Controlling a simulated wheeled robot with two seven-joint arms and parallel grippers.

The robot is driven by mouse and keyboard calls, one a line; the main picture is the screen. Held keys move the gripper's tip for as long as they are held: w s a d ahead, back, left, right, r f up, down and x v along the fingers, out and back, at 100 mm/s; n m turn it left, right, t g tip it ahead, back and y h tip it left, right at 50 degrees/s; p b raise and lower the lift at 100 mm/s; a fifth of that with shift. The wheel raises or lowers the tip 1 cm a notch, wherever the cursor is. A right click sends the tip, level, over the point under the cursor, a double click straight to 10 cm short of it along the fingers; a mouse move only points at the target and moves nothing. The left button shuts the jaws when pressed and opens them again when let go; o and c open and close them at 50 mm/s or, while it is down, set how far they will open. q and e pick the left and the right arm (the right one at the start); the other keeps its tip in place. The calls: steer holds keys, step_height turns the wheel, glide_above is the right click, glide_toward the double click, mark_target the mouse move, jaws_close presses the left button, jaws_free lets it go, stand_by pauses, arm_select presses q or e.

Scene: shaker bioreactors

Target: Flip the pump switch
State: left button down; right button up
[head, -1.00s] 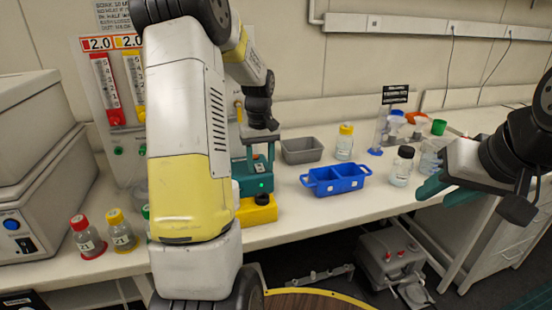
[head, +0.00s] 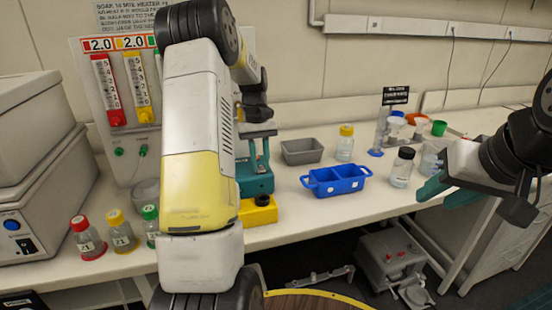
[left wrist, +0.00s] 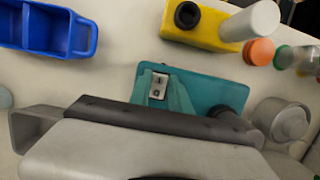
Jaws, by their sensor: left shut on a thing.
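The pump is a teal box (head: 257,184) on the bench behind a yellow block, partly hidden by my left arm. In the left wrist view the teal box (left wrist: 218,92) shows from above, with a small light switch plate (left wrist: 158,86) bearing dark marks. My left gripper (head: 259,160) points down at the pump, its teal fingers close together at the top. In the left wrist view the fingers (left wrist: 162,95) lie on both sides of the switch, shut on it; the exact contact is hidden. My right gripper (head: 425,188) is at the right, above the bench's front edge; its jaw gap is unclear.
The yellow block (head: 255,214) with a black knob stands before the pump. A blue divided tray (head: 336,183) and a grey bin (head: 302,151) are to the right. Capped bottles (head: 120,233) stand at front left. A flow meter panel (head: 117,120) is behind.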

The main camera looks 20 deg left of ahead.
mark_target(259, 167)
arm_select(q)
steer(key=c, duration=1.2)
jaws_free()
steer(key=v, duration=0.8)
steer(key=s+d+r+m+t, duration=0.2)
steer(key=s+d+r, duration=0.3)
steer(key=r, duration=0.1)
steer(key=s+d+m+t, duration=0.2)
steer(key=s+d+t, duration=0.1)
steer(key=s, duration=0.7)
steer(key=s+d+m+t, duration=0.3)
steer(key=s+d, duration=0.3)
steer(key=s, duration=0.5)
steer(key=shift+r+t+h, duration=0.3)
steer(key=shift+r, duration=0.2)
